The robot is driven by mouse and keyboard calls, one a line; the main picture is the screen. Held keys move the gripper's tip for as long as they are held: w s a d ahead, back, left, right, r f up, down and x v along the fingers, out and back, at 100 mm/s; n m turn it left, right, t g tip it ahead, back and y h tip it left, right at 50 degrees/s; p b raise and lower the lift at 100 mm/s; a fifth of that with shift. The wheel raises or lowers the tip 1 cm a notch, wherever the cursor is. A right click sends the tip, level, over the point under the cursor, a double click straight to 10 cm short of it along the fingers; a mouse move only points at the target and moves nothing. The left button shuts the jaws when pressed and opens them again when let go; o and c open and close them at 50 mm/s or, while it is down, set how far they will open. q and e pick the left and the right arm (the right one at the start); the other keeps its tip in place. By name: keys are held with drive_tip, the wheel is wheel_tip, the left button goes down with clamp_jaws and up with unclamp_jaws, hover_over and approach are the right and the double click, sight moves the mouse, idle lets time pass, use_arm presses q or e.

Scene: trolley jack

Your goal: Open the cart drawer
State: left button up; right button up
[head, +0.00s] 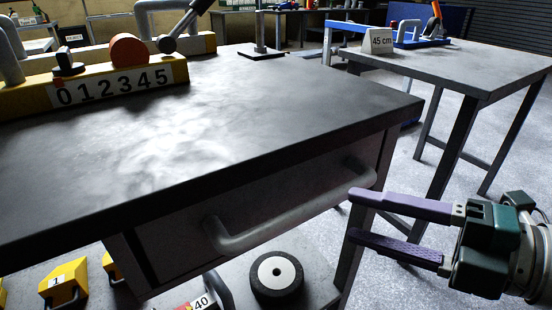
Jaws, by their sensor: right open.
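The cart (180,150) has a dark grey top that fills the left and middle of the head view. Its drawer (185,238) sits under the top, and the front looks flush with the cart frame. A long grey bar handle (295,208) runs across the drawer front. My right gripper (352,215) is open and empty at the right. Its two purple fingers point left, toward the handle's right end and the cart's corner leg. I cannot tell whether the fingertips touch anything. My left gripper is not in view.
A yellow block marked 012345 (115,88) stands on the cart top. The lower shelf holds a black and white wheel (277,276) and yellow weights (64,282).

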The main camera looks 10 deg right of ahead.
sight(327, 208)
drive_tip(key=x, duration=0.6)
drive_tip(key=shift+w+a+f+b, duration=0.1)
drive_tip(key=shift+w+a+b, duration=0.1)
drive_tip(key=shift+w+b, duration=0.2)
clamp_jaws()
idle(1.0)
